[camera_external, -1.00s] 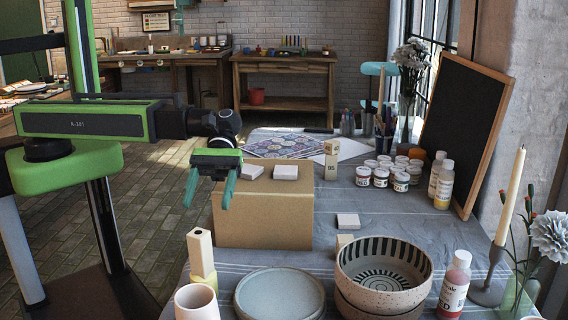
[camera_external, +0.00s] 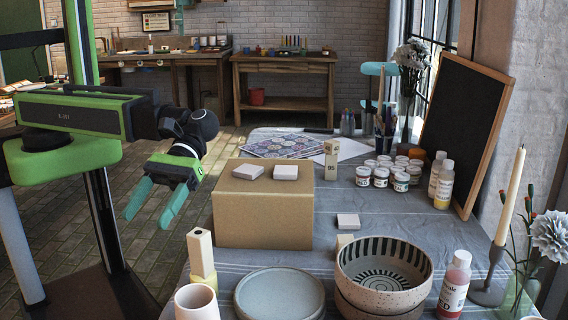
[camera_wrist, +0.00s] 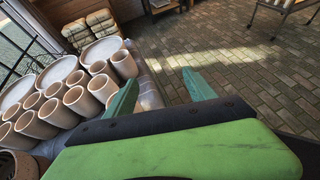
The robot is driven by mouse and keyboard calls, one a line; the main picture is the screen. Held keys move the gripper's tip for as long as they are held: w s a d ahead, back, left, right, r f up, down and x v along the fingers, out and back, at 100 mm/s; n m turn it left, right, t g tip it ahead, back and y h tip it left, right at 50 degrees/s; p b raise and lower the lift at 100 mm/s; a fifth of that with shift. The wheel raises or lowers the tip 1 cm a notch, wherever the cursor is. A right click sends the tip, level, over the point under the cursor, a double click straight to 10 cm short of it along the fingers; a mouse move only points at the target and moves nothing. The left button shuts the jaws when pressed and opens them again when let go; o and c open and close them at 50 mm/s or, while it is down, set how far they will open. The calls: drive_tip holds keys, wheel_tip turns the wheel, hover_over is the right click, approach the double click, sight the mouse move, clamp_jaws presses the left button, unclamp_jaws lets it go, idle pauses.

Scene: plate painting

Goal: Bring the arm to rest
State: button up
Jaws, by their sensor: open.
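My gripper (camera_external: 153,202) is green with two teal fingers. In the external view it hangs left of the cardboard box, off the table's edge, with its fingers pointing down and to the left. The fingers are spread apart with nothing between them. In the wrist view my gripper (camera_wrist: 160,88) shows both fingertips apart, over the table's edge and the brick floor.
A cardboard box (camera_external: 262,217) carries two small pale blocks. A block stack (camera_external: 201,257), a cup (camera_external: 196,303), a plate (camera_external: 280,296) and a striped bowl (camera_external: 384,272) stand near the front. The wrist view shows several cups (camera_wrist: 84,101). The floor (camera_external: 140,165) left of the table is clear.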

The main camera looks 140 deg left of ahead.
drive_tip(key=s+d+f+m+g+y+p, duration=0.1)
drive_tip(key=s+d+f+m+g+y, duration=0.15)
drive_tip(key=d+m, duration=0.4)
drive_tip(key=s+d+f+m+g+y+p, duration=0.1)
drive_tip(key=s+d+f+m+g+p, duration=0.15)
drive_tip(key=d, duration=0.75)
drive_tip(key=s+a+f+m+y, duration=0.2)
drive_tip(key=a+m+y, duration=0.2)
drive_tip(key=m, duration=0.3)
drive_tip(key=s+a+f+m+g+y, duration=0.1)
drive_tip(key=s+a+f+m+y, duration=0.1)
drive_tip(key=m, duration=0.6)
drive_tip(key=shift+a+f+g+y, duration=0.3)
drive_tip(key=shift+a+y, duration=0.55)
drive_tip(key=shift+a, duration=0.25)
